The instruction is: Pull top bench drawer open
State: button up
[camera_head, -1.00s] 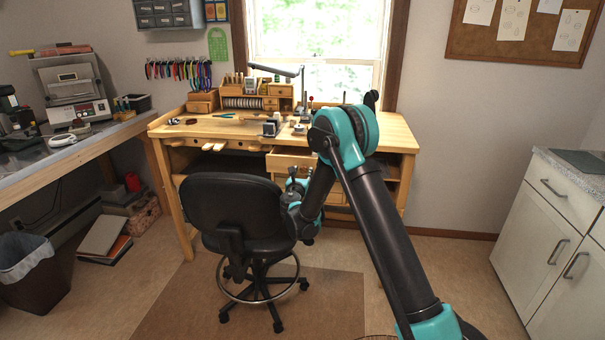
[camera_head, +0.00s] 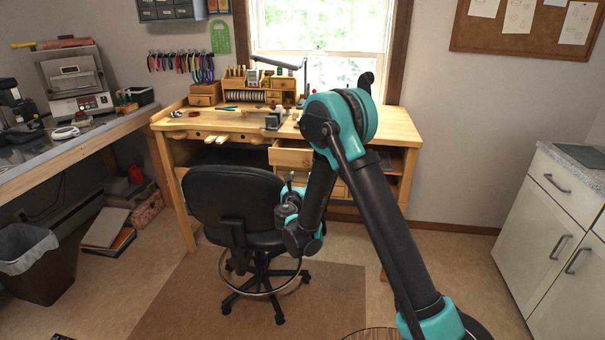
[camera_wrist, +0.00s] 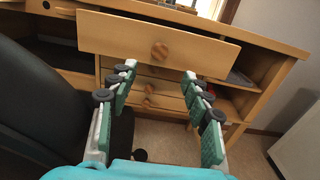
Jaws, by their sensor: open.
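The wooden workbench (camera_head: 385,135) stands under the window. Its top drawer (camera_head: 289,155) sticks out from the bench in the head view, just left of my arm. In the wrist view the top drawer (camera_wrist: 120,38) has a wide wooden front with a round knob (camera_wrist: 160,49). My gripper (camera_wrist: 158,72) is open, its two fingers pointing at the drawer front, one on each side below the knob. The knob is not held, and I cannot tell the exact gap to it.
A black swivel chair (camera_head: 235,205) stands close in front of the bench, left of my arm, and also fills the left of the wrist view (camera_wrist: 40,110). More knobbed drawers (camera_wrist: 170,88) lie below the top one. White cabinets (camera_head: 540,225) stand at the right, with clear floor between.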

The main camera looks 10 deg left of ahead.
jog(key=shift+s, duration=0.7)
